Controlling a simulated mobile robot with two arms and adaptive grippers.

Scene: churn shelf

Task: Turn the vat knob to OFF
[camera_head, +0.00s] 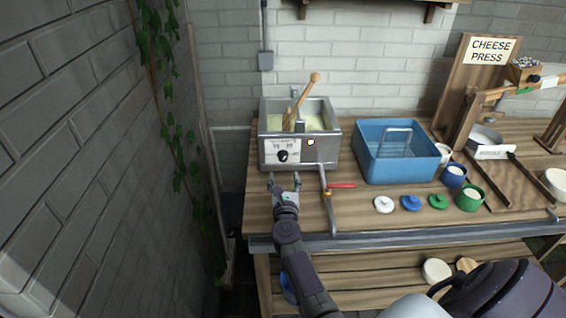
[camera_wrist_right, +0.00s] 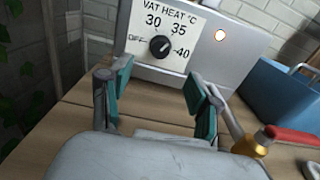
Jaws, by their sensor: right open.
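The vat (camera_head: 325,151) is a steel box with pale contents and a wooden paddle, at the back left of the table. Its black knob (camera_head: 283,156) sits on a white dial plate on the front. In the right wrist view the knob (camera_wrist_right: 161,46) is clear, with OFF at left, 30 and 35 above, and 40 at right; its white mark seems to face the right side, away from OFF. My right gripper (camera_head: 284,181) is open and empty in front of and below the knob, apart from it. Its teal-padded fingers (camera_wrist_right: 158,78) straddle the space before the dial. My left gripper is out of view.
A round light (camera_head: 311,142) glows on the vat front. A tap with a red handle (camera_head: 341,185) stands close right of my gripper. A blue basin (camera_head: 398,172), small lids and cups, and a cheese press (camera_head: 466,85) are further right. A brick wall is at left.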

